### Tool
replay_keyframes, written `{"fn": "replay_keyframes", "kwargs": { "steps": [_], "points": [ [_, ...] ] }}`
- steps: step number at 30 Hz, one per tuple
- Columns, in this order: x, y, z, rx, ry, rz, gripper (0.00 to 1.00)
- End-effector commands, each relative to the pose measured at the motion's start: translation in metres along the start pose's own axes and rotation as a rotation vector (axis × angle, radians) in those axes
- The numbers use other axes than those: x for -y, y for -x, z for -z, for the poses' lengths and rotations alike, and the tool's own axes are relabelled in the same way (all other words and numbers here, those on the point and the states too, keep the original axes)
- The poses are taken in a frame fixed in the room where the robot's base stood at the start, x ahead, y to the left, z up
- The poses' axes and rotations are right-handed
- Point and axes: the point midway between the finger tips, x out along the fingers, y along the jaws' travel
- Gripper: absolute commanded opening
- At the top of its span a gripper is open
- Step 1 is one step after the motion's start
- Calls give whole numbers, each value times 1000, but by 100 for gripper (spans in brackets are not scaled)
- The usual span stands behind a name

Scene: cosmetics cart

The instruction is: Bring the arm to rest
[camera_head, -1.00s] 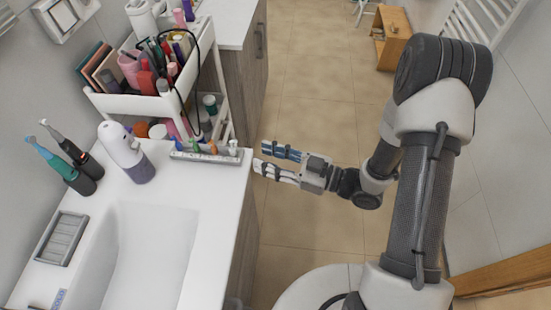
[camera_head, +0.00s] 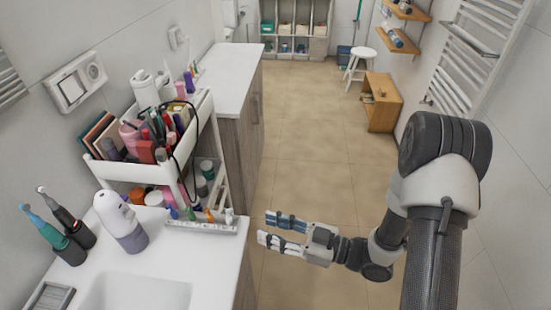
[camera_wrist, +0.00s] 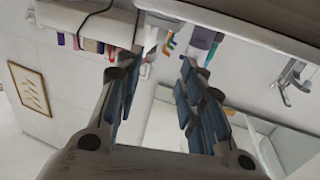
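My gripper (camera_head: 266,228) is at the centre of the head view, pointing left beyond the washstand's right edge, with floor behind it. In the wrist view its two fingers (camera_wrist: 155,68) stand apart with nothing between them, so it is open and empty. My arm runs from the gripper to the right side of the head view and is partly cut off at the bottom.
The white washstand (camera_head: 215,258) carries a dispenser (camera_head: 120,222), electric toothbrushes (camera_head: 70,232) and a slotted holder (camera_head: 200,226) near its edge. A cosmetics cart (camera_head: 140,172) stands behind. Open floor (camera_head: 315,180) lies beyond; a wooden stool (camera_head: 382,102) stands farther back.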

Motion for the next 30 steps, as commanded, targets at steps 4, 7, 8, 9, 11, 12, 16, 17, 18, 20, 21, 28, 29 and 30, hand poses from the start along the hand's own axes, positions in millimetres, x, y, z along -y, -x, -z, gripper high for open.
{"fn": "replay_keyframes", "kwargs": {
  "steps": [4,7,8,9,11,12,16,17,18,20,21,28,29,30],
  "points": [
    [-2,0,0,13,9,-4,36],
    [-16,-2,-1,87,53,-34,36],
    [-23,-3,-1,126,73,-52,36],
    [-35,-2,-1,186,105,-82,36],
    [-56,1,1,294,154,-143,36],
    [-72,6,4,368,185,-194,36],
    [-119,35,26,596,242,-390,36],
    [-127,44,33,642,245,-439,36],
    [-137,56,44,698,246,-505,36],
    [-146,77,62,774,234,-606,36],
    [-150,92,75,819,218,-673,36],
    [-116,168,141,977,1,-1015,36],
    [-106,176,147,986,-42,-1050,36],
    [-90,186,154,997,-102,-1089,36]
  ]
}}
